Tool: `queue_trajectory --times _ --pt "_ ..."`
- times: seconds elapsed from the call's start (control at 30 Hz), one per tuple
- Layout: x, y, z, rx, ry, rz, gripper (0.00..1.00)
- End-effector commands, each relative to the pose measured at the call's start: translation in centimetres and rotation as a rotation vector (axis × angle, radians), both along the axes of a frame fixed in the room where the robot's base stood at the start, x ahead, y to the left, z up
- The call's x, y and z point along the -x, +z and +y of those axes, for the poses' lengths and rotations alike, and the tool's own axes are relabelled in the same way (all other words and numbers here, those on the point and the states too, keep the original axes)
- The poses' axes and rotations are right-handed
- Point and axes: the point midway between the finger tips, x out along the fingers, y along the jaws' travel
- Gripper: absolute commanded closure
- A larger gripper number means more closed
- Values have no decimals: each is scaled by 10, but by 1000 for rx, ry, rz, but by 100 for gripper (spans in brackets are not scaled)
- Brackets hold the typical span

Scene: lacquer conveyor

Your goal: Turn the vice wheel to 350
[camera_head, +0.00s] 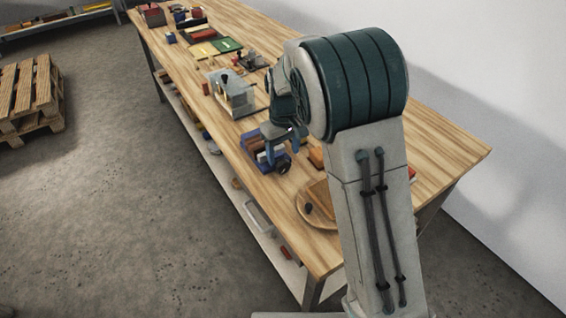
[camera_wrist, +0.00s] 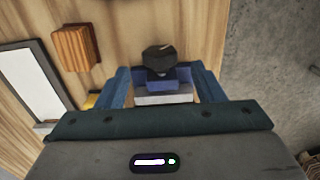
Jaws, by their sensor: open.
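A dark, many-sided knob with a small pale mark, which looks like the vice wheel (camera_wrist: 158,58), stands in the wrist view above a blue body with a pale grey part (camera_wrist: 165,98). I cannot read a number on it. My gripper (camera_wrist: 160,72) is open, with one blue finger on each side of the knob; I cannot tell whether either touches it.
A wooden block (camera_wrist: 74,47) and a white panel (camera_wrist: 30,85) lie left in the wrist view. A pallet (camera_head: 28,95) stands on the floor.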

Motion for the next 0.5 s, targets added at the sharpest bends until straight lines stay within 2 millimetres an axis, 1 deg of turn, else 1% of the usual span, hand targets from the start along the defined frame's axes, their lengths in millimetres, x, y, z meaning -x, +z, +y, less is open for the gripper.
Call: queue_trajectory --times 0.03,0.1,0.2,0.33,0.5 --pt "0 -10 0 1 0 3 38" --pt "1 -23 0 2 1 2 38" --pt "0 -37 1 0 1 2 38" --pt "0 -48 0 0 1 0 38" --pt "0 -53 0 0 1 0 38"
